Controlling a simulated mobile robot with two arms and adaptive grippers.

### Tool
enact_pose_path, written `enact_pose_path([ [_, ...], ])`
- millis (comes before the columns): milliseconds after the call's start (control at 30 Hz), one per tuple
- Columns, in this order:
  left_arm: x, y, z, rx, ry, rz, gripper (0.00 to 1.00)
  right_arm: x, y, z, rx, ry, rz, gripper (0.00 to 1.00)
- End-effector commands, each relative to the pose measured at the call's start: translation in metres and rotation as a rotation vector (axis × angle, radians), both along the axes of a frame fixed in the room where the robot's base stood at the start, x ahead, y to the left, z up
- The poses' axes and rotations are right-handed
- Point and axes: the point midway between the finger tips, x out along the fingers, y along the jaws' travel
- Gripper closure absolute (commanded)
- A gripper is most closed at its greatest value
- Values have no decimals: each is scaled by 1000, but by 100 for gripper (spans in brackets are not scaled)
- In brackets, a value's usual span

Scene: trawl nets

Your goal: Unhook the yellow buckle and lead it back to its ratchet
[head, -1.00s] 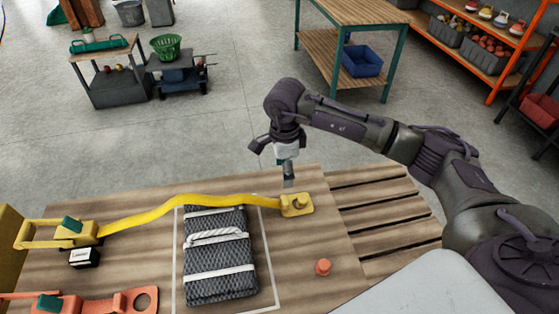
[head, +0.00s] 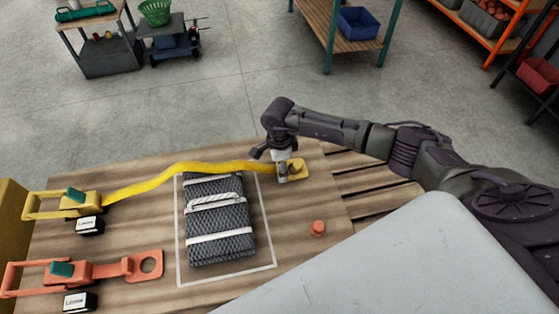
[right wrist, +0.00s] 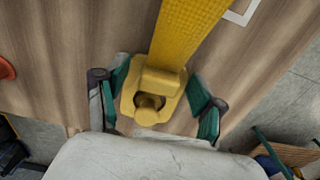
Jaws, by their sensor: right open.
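The yellow buckle (head: 292,169) is at the right end of a yellow strap (head: 190,169), over a post near the table's right side. In the right wrist view the buckle (right wrist: 153,95) sits around the round yellow post (right wrist: 148,104). My right gripper (head: 282,176) is down at the buckle. Its green-padded fingers (right wrist: 160,105) are open, one on each side of the buckle; I cannot tell whether they touch it. The yellow ratchet (head: 75,203) is at the table's left, with the strap running into it. My left gripper is not in view.
A dark net bundle (head: 218,222) with white bands lies under the strap inside a white outline. An orange ratchet with a ring-ended buckle (head: 110,268) lies at the front left. An orange peg (head: 318,228) stands at the right. Two black labelled blocks (head: 89,225) sit beside the ratchets.

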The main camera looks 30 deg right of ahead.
Motion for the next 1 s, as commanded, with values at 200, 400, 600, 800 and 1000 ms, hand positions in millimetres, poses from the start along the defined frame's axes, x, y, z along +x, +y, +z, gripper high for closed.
enact_pose_path([
  [200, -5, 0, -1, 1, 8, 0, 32, 0, 0, 0, 0, 0, 0, 35],
  [400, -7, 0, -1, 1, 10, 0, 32, 0, 0, 0, 0, 0, 0, 68],
  [600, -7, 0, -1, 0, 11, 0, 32, 0, 0, 0, 0, 0, 0, 100],
  [800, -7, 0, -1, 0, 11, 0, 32, 0, -2, 0, 0, 0, 0, 100],
  [1000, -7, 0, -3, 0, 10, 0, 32, -2, -7, 0, -1, 0, -1, 100],
])
